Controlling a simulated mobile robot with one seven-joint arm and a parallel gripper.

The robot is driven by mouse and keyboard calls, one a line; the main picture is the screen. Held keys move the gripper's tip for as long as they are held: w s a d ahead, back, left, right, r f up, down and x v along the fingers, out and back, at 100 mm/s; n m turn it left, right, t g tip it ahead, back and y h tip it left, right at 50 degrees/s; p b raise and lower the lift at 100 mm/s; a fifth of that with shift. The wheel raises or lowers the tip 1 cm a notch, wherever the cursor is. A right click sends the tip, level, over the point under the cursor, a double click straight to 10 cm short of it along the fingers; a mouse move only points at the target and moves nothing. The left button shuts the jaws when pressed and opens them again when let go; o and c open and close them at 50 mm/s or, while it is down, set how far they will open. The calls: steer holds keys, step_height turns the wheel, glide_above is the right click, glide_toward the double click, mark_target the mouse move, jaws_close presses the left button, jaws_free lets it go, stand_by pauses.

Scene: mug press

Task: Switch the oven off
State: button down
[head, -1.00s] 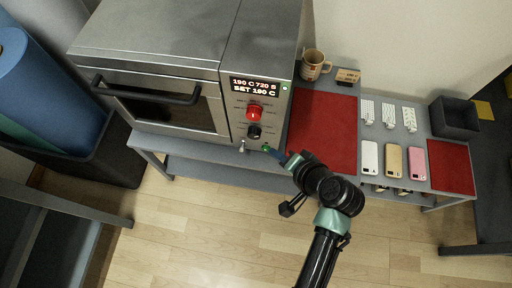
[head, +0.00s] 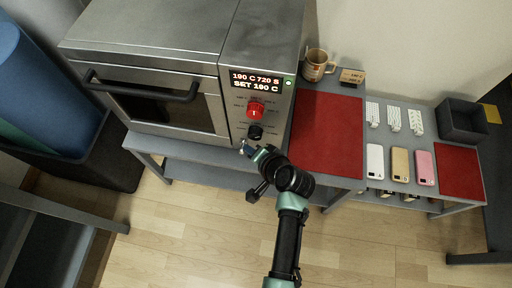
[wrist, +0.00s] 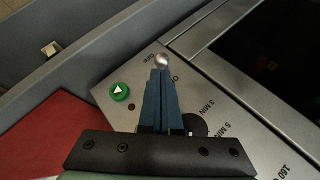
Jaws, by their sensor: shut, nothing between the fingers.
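The oven (head: 165,75) is a grey metal box on a bench. Its display (head: 255,83) reads 190 C, 720 S and SET 190 C, and a small green light (head: 288,83) glows beside it. A small silver toggle switch (wrist: 161,61) sits low on the front panel, next to the printed word OFF. My gripper (wrist: 157,74) is shut and empty. Its blue fingertips are right at the toggle; I cannot tell whether they touch it. The fingers hide the toggle's base. In the head view the gripper (head: 252,149) is just below the black knob.
A red knob (head: 255,109) and a black knob (head: 255,132) are above the toggle. A green button (wrist: 120,91) is beside it. A red mat (head: 328,135), a mug (head: 316,66) and several phones lie to the right. The floor in front is clear.

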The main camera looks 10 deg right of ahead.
steer(key=shift+s+f+n+t+b, duration=0.2)
steer(key=shift+t+b, duration=0.3)
steer(key=shift+b, duration=0.35)
steer(key=shift+s+f+n+t+b, duration=0.15)
steer(key=shift+f+t+b, duration=0.15)
steer(key=shift+t+b, duration=0.35)
steer(key=shift+a+f+b, duration=0.1)
steer(key=shift+b, duration=0.3)
steer(key=b, duration=0.2)
steer(key=f+t+b, duration=0.1)
steer(key=b, duration=0.2)
steer(key=shift+s+a+f+n, duration=0.1)
steer(key=shift+s+f+n, duration=0.15)
steer(key=shift+s+n, duration=0.1)
steer(key=shift+r+t+h+b, duration=0.35)
steer(key=shift+t+b, duration=0.4)
steer(key=shift+b, duration=0.2)
steer(key=shift+r+p, duration=0.75)
steer(key=shift+r, duration=0.05)
